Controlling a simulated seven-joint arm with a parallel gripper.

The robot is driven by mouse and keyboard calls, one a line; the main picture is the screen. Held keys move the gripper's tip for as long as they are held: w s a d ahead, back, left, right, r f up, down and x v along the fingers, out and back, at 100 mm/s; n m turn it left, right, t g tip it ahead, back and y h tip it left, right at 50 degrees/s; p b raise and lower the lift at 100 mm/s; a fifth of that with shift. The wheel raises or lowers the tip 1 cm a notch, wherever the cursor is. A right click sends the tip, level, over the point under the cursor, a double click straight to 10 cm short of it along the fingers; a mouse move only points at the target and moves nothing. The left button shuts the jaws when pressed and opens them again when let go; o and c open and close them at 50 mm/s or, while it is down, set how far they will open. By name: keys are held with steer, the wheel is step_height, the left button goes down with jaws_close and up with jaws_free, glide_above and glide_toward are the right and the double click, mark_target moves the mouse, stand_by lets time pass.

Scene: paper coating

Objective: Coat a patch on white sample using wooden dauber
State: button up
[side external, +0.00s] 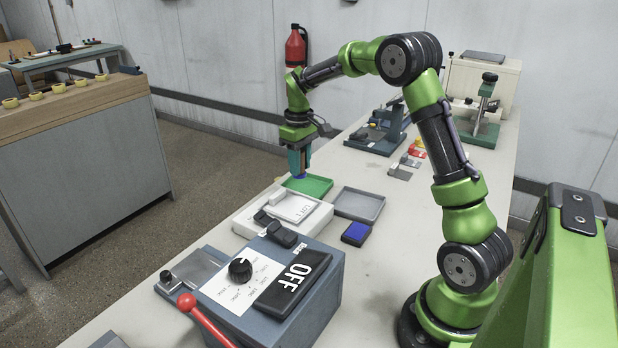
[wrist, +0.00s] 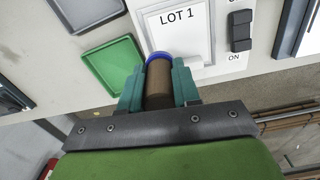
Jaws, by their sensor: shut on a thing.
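My gripper (side external: 299,160) has teal fingers and is shut on the wooden dauber (wrist: 158,85), a brown cylinder with a blue end. In the side view only the dauber's blue end (side external: 299,177) shows below the fingers, in front of the green tray (side external: 318,187). The white sample (side external: 303,205), marked LOT 1, lies on a white unit; it also shows in the wrist view (wrist: 196,38). There the blue end overlaps the sample's near edge. I cannot tell the gap beneath it. A blue pad (side external: 356,231) in a dark case lies to the right of the unit.
A grey tray (side external: 358,204) lies beside the green tray. A blue-grey box (side external: 318,312) with a dial, an OFF plate and a red-knobbed lever stands in front. The white unit carries a black switch (wrist: 240,31). Bare table lies right of the blue pad.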

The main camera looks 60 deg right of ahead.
steer(key=shift+f, duration=2.95)
steer(key=shift+a+f, duration=0.6)
steer(key=shift+f, duration=0.2)
steer(key=shift+a, duration=3)
steer(key=shift+d, duration=3.5)
steer(key=shift+s+d, duration=0.2)
steer(key=shift+s+a, duration=0.1)
steer(key=shift+a, duration=3.5)
steer(key=shift+d, duration=3.55)
steer(key=shift+r, duration=4)
